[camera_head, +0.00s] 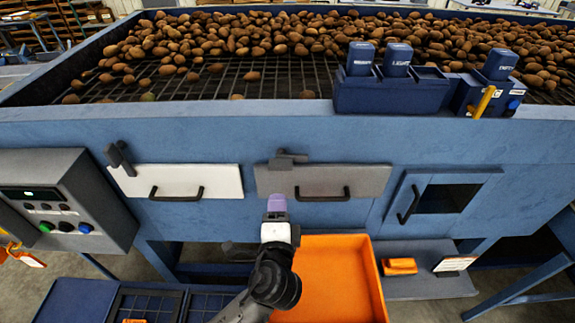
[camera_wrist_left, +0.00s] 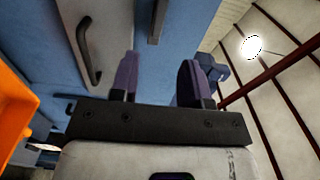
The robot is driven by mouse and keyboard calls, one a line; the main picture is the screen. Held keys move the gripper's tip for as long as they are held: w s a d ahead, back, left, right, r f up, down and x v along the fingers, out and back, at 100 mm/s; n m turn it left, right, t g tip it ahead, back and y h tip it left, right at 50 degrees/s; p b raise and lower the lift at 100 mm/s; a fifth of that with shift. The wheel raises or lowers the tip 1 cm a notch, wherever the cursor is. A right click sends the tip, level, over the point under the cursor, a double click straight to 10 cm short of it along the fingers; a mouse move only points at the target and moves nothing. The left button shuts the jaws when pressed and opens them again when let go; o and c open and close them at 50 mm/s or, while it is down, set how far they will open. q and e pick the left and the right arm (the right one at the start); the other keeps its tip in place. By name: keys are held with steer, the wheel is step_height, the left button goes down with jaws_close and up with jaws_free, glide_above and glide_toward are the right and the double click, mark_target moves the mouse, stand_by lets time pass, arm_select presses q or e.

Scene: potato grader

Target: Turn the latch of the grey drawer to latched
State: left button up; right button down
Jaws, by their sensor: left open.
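The grey drawer (camera_head: 376,181) is closed in the blue front panel, with a black handle (camera_head: 322,195). Its dark grey latch (camera_head: 288,158) sits at the drawer's top edge, its bar lying roughly horizontal. My left gripper (camera_head: 277,204) is in front of the panel, just below the drawer's left part, pointing up and apart from the latch in the head view. In the left wrist view my left gripper (camera_wrist_left: 157,78) is open, with nothing between its purple fingers. The drawer handle (camera_wrist_left: 88,50) and the latch bar (camera_wrist_left: 157,20) show ahead of it. My right gripper is not in view.
A white drawer (camera_head: 205,181) with a tilted latch (camera_head: 119,157) is to the left. A control box (camera_head: 60,200) juts out further left. An orange crate (camera_head: 372,285) stands below. A windowed door (camera_head: 408,205) is to the right. Potatoes (camera_head: 230,35) lie on the grid above.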

mark_target(281, 170)
arm_select(q)
steer(key=w, duration=0.4)
steer(key=w+p, duration=0.1)
steer(key=w, duration=0.3)
steer(key=w+d+p, duration=0.1)
steer(key=w, duration=0.3)
steer(key=shift+w, duration=0.9)
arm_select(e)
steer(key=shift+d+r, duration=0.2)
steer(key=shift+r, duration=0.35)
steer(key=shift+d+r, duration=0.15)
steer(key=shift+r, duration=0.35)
arm_select(q)
steer(key=shift+c, duration=0.2)
jaws_close()
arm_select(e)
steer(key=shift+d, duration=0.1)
